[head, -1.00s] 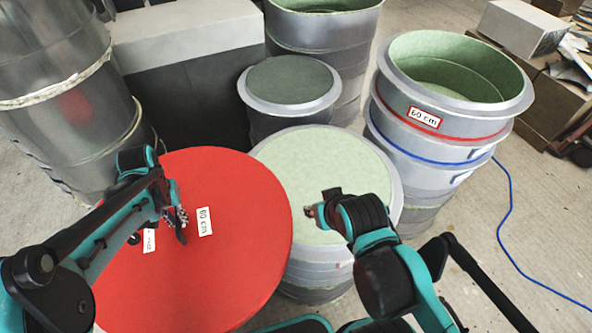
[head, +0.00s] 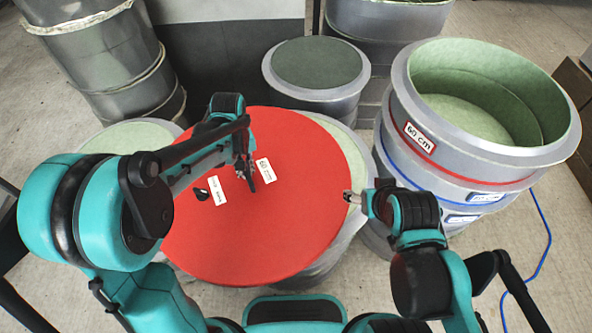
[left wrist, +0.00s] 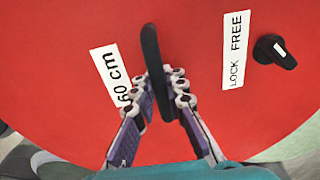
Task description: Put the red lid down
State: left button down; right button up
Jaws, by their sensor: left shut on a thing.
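The red lid (head: 290,235) is a large flat disc with a "60 cm" label, a "LOCK FREE" label and a small black knob (left wrist: 275,51). It lies over the middle pale-green-topped mould (head: 352,140), covering most of it; whether it touches cannot be told. My left gripper (head: 246,172) is shut on the lid's black handle (left wrist: 150,60), which stands between the fingers in the left wrist view. My right gripper (head: 354,197) is near the lid's right edge, not on the handle; its fingers are too small to judge.
An open mould labelled "60 cm" (head: 412,132) with red and blue bands stands at right. A smaller dark-green-topped mould (head: 316,62) is behind the lid. Another pale-green top (head: 130,137) shows at left. A blue cable (head: 540,262) lies on the floor at right.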

aim_at(298, 168)
pick_arm(q)
jog(key=d+f+n, duration=0.1)
jog(key=d+n, duration=0.3)
jog(key=d, duration=0.1)
jog(key=w+d+f+n, duration=0.1)
jog(key=d+n, duration=0.3)
jog(key=d, duration=0.1)
jog(key=w+d+f+n, duration=0.1)
jog(key=d+n, duration=0.4)
jog(key=shift+w+d, duration=0.1)
jog(key=shift+w, duration=0.15)
jog(key=shift+w+f, duration=0.15)
jog(key=shift+w, duration=0.05)
jog(key=w+f+b, duration=0.1)
jog(key=w+f, duration=0.1)
jog(key=w, duration=0.1)
jog(key=w+a+f+b, duration=0.1)
jog(key=w+f, duration=0.1)
jog(key=w, duration=0.2)
jog(key=w+a+f+b, duration=0.1)
jog(key=w+f, duration=0.1)
jog(key=w, duration=0.2)
jog(key=shift+f, duration=0.4)
jog(key=shift+f+b, duration=1)
jog(key=shift+f, duration=0.95)
jog(key=shift+f, duration=0.1)
jog(key=c, duration=1.7)
grip_release()
jog(key=shift+o, duration=0.7)
